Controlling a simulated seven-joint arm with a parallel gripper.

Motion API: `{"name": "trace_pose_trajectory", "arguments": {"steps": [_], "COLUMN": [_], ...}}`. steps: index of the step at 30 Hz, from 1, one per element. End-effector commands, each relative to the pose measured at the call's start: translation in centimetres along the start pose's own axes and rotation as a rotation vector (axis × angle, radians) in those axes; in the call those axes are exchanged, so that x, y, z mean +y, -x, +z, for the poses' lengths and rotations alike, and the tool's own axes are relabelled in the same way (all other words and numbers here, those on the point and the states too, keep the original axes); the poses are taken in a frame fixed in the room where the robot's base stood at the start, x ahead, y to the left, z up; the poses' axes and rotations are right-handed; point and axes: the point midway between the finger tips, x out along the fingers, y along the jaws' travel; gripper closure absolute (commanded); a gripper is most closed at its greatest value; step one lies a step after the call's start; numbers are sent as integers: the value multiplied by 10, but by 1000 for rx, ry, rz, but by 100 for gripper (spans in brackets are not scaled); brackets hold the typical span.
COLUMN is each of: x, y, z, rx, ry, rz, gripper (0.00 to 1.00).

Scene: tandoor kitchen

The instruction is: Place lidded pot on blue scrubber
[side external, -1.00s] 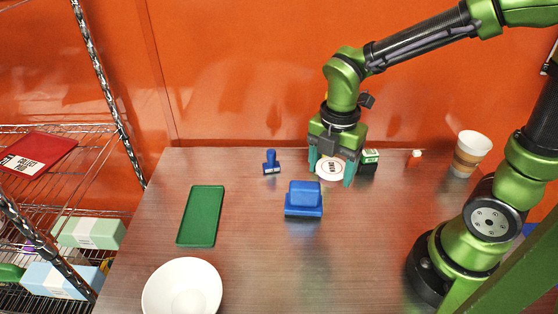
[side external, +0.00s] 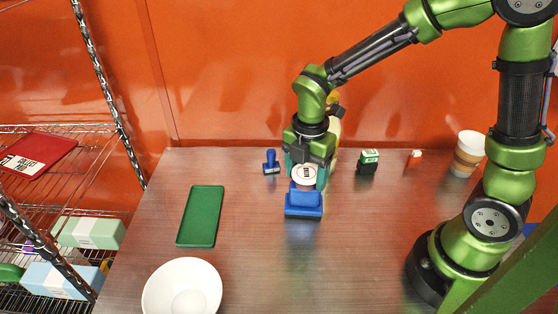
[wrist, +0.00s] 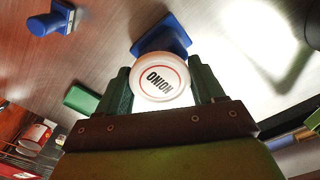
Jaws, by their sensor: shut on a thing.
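The lidded pot (side external: 304,174) is small and round, with a pale lid marked ONION; in the wrist view the lid (wrist: 160,78) faces the camera. My gripper (side external: 306,180) is shut on the pot, with one finger on each side. The blue scrubber (side external: 304,208), a block with a raised handle, lies on the table just in front of and below the pot. It shows behind the pot in the wrist view (wrist: 158,36). The pot overlaps the handle's top edge in the side view; I cannot tell whether they touch.
A blue stamp (side external: 271,163) stands close left of my gripper. A green tray (side external: 200,216) and white bowl (side external: 182,290) are farther left. A green-and-black stamp (side external: 368,162), a small orange-and-white item (side external: 415,155) and a paper cup (side external: 468,154) are to the right. The front middle is clear.

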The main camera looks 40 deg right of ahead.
Motion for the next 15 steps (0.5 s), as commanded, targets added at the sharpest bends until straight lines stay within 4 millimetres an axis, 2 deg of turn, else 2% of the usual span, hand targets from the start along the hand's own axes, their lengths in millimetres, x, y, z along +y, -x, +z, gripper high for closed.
{"name": "trace_pose_trajectory", "arguments": {"steps": [1, 2, 6, 15], "x": [0, 0, 0, 0], "y": [-2, -2, -2, -1], "z": [0, 0, 0, 0], "rx": [0, 0, 0, 0], "ry": [0, 0, 0, 0], "rz": [-2, -2, -1, 0], "gripper": [62, 29, 8, 6]}}
